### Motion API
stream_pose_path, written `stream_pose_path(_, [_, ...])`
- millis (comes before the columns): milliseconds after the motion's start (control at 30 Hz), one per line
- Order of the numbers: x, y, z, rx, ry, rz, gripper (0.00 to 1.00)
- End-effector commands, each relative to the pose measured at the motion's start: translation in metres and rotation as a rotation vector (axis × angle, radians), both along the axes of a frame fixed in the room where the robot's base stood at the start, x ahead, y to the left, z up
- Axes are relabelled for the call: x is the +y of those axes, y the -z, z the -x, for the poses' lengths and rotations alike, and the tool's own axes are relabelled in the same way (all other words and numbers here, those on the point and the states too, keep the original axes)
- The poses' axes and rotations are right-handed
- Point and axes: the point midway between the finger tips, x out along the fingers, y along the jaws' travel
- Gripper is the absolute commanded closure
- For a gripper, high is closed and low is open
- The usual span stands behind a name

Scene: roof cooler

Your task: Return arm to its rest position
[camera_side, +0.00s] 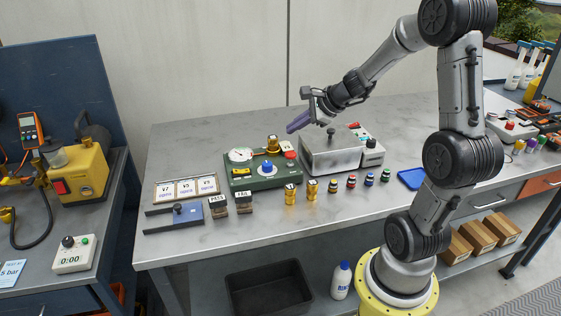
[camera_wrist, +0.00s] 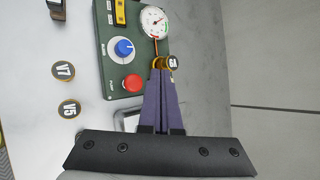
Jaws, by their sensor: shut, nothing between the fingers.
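My gripper (camera_side: 291,129) is raised above the back of the grey workbench (camera_side: 215,140). Its purple fingers are closed together with nothing between them. The fingers also show shut in the wrist view (camera_wrist: 161,75). A brass valve (camera_side: 273,143) stands on the green test station (camera_side: 262,176), below and left of my gripper, apart from it in the side view. In the wrist view the valve (camera_wrist: 172,63) shows beside the fingertips, its label hard to read. The station has a white gauge (camera_side: 241,155), a blue knob (camera_side: 267,168) and a red button.
A metal box (camera_side: 328,157) with a knobbed lid stands right of the station, under my forearm. Two brass valves (camera_side: 290,194) stand in front, with several small coloured-band parts (camera_side: 351,181) to their right. A labelled rack (camera_side: 186,188) and blue plate (camera_side: 188,213) lie left.

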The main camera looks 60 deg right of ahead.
Motion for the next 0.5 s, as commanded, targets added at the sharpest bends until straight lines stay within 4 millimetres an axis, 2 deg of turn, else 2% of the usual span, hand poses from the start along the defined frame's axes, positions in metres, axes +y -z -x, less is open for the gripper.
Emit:
stream_pose_path(67, [0.014,-0.007,-0.008,-0.013,-0.04,0.012,1.0])
stream_pose_path(167, [0.05,-0.035,-0.022,-0.06,-0.135,0.062,1.0])
stream_pose_path(267, [0.108,-0.066,-0.022,-0.095,-0.325,0.163,1.0])
stream_pose_path(300, [0.134,-0.077,-0.016,-0.103,-0.425,0.222,1.0])
stream_pose_path(367, [0.172,-0.089,-0.001,-0.115,-0.589,0.322,1.0])
stream_pose_path(400, [0.195,-0.095,0.013,-0.121,-0.707,0.401,1.0])
stream_pose_path(500, [0.242,-0.102,0.059,-0.127,-1.016,0.627,1.0])
